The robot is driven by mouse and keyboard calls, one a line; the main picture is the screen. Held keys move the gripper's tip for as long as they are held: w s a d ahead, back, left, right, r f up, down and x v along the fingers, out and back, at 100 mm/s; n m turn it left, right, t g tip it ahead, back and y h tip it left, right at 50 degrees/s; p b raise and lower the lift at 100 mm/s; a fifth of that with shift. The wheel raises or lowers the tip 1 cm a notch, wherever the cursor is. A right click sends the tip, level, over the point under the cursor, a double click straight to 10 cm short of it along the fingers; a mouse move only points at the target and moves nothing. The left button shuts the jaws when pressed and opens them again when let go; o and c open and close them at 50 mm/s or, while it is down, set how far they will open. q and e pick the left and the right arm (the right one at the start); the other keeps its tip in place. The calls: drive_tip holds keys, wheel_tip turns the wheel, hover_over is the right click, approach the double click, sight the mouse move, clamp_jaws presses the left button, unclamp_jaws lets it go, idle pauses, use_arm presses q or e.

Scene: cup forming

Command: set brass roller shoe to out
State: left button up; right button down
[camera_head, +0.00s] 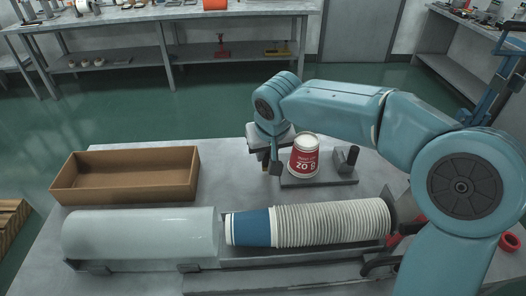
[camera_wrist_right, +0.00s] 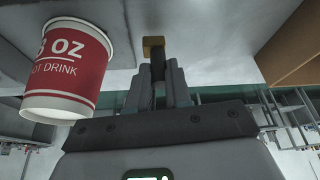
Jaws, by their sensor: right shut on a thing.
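My right gripper (camera_head: 268,165) is beside a red and white paper cup (camera_head: 303,160), to its left, at a dark fixture plate (camera_head: 318,182). In the right wrist view my gripper (camera_wrist_right: 158,85) is shut on a dark stem with a brass end, the brass roller shoe (camera_wrist_right: 153,42). The brass end sticks out beyond the fingertips. In the head view the shoe is mostly hidden by the gripper. The cup also shows in the right wrist view (camera_wrist_right: 68,68), standing apart from the fingers. My left gripper is not in view.
An open brown box (camera_head: 125,175) stands at the left. The table between box and gripper is clear.

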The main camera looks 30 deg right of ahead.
drive_tip(key=shift+w+a+r, duration=0.1)
drive_tip(key=shift+w+a, duration=0.05)
drive_tip(key=shift+a, duration=0.05)
drive_tip(key=c, duration=1.3)
unclamp_jaws()
drive_tip(key=shift+c, duration=0.2)
drive_tip(key=shift+a, duration=0.1)
drive_tip(key=shift+d, duration=0.2)
drive_tip(key=shift+a+r, duration=0.15)
drive_tip(key=shift+r, duration=0.25)
drive_tip(key=p+v, duration=0.1)
drive_tip(key=v, duration=1.4)
drive_tip(key=shift+s, duration=0.4)
drive_tip(key=shift+d+r, duration=0.1)
drive_tip(key=shift+d, duration=0.1)
drive_tip(key=shift+s+a, duration=0.1)
